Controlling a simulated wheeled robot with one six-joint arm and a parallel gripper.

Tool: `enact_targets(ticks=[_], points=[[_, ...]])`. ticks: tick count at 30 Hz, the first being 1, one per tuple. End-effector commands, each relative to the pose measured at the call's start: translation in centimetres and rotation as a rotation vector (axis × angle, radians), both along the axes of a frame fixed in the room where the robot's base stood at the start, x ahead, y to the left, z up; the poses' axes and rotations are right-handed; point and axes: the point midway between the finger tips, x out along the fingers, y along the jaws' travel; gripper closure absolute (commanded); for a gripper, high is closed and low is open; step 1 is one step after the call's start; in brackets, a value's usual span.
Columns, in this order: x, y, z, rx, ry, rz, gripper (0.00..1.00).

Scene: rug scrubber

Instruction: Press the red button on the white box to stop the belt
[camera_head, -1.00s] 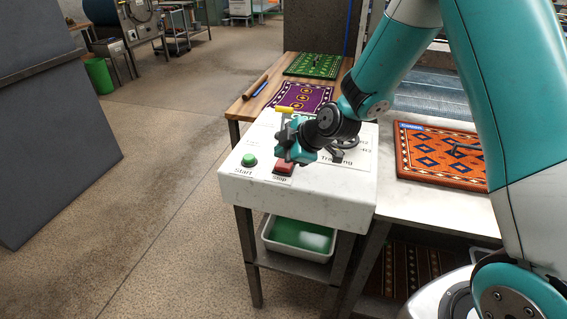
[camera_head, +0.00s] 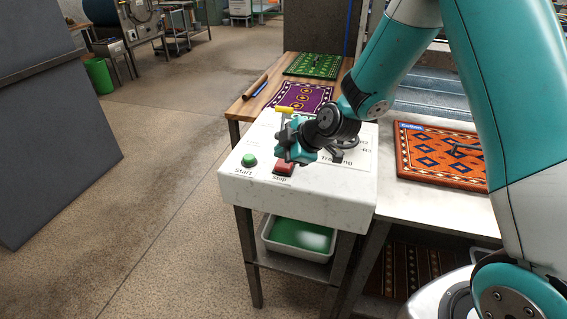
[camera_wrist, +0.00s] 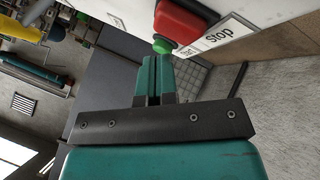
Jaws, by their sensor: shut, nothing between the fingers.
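The white box (camera_head: 300,199) stands in the middle of the head view, with its controls on top. The red stop button (camera_head: 284,169) is near its front edge, labelled "Stop"; it also shows at the top of the wrist view (camera_wrist: 184,20). The green start button (camera_head: 249,160) is to its left, and shows in the wrist view (camera_wrist: 163,46) beyond my fingertips. My gripper (camera_head: 287,150) is shut and empty, just above and behind the red button in the head view. In the wrist view the closed fingers (camera_wrist: 154,62) point past the red button; I cannot tell whether they touch it.
An orange rug (camera_head: 440,180) lies on the belt table at right. Purple (camera_head: 300,97) and green (camera_head: 312,66) rugs lie on the wooden table behind.

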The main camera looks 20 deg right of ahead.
Motion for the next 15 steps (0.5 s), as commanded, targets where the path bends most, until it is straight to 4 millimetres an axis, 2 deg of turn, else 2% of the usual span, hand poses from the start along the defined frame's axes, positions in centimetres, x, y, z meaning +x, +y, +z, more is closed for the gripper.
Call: enact_targets(ticks=[15], points=[[-0.02,0.01,-0.85,0.0,0.0,0.0,1.0]])
